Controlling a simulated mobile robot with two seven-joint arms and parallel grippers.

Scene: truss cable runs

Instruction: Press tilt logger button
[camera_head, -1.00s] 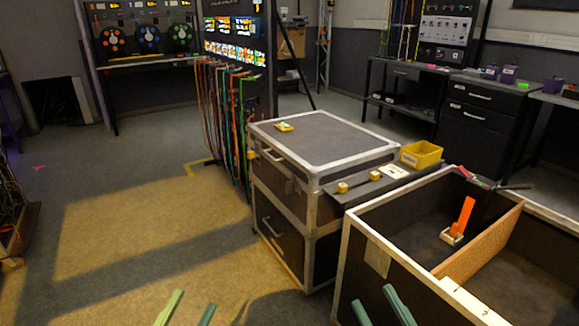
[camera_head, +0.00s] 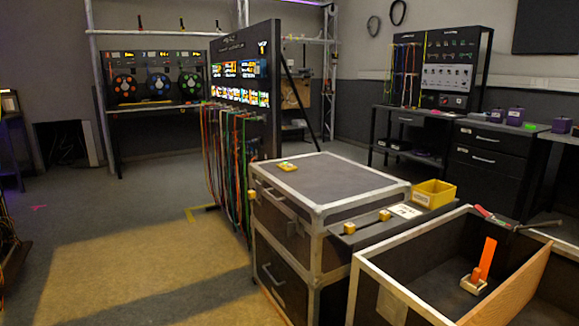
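A small yellow device (camera_head: 288,166) lies on the grey top of the flight case (camera_head: 340,180), near its far left corner. It could be the tilt logger, but no label or button is legible at this size. Purple boxes (camera_head: 515,117) stand on the bench at the right; I cannot tell what they are. Neither of my grippers is in view.
A yellow bin (camera_head: 434,193) and small yellow blocks (camera_head: 384,215) sit on the dark ledge beside the case. An open crate (camera_head: 400,288) at lower right holds an orange upright piece (camera_head: 486,258). A cable rack (camera_head: 226,150) stands behind left.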

